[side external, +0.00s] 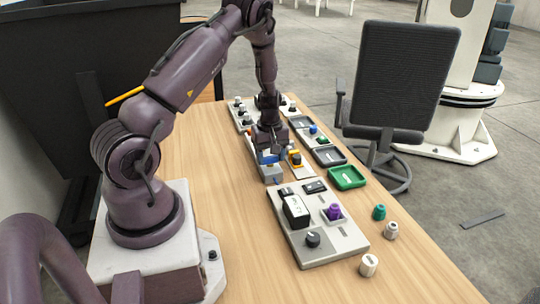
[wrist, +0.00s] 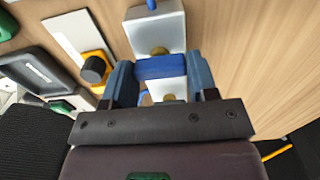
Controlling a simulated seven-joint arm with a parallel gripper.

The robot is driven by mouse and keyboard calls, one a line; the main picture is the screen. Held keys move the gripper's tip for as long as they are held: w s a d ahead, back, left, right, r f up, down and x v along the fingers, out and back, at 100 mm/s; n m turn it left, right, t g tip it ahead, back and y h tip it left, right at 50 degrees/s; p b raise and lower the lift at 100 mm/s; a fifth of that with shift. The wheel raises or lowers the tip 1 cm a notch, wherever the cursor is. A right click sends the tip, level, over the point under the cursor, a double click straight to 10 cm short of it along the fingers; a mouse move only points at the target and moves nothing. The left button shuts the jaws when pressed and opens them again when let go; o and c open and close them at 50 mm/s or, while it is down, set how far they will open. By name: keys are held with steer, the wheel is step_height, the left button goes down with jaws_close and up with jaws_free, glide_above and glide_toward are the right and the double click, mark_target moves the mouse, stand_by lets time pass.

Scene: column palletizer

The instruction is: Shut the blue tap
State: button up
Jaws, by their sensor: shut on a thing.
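The blue tap (wrist: 162,68) shows in the wrist view as a blue bar-shaped handle lying across a pale block (wrist: 157,32) with brass-coloured fittings. My gripper (wrist: 160,78) has its two blue-grey fingertips at either end of this handle and is shut on it. In the side external view my gripper (side external: 268,152) points down over the middle of the table, with the blue tap (side external: 267,160) just under it and partly hidden by the fingers. A small blue stub sticks out at the far end of the block in the wrist view.
A black knob on a yellow base (wrist: 94,69) stands close beside the block. Dark trays (side external: 328,156) and a green tray (side external: 347,177) line the right edge. A control panel (side external: 318,222) with a purple knob stands nearer the camera. The table's left side (side external: 205,150) is clear.

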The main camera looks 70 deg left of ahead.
mark_target(270, 157)
stand_by(0.3)
steer(key=o, duration=0.9)
steer(key=shift+o, duration=0.2)
steer(key=shift+r, duration=0.1)
step_height(270, 157, up, 13)
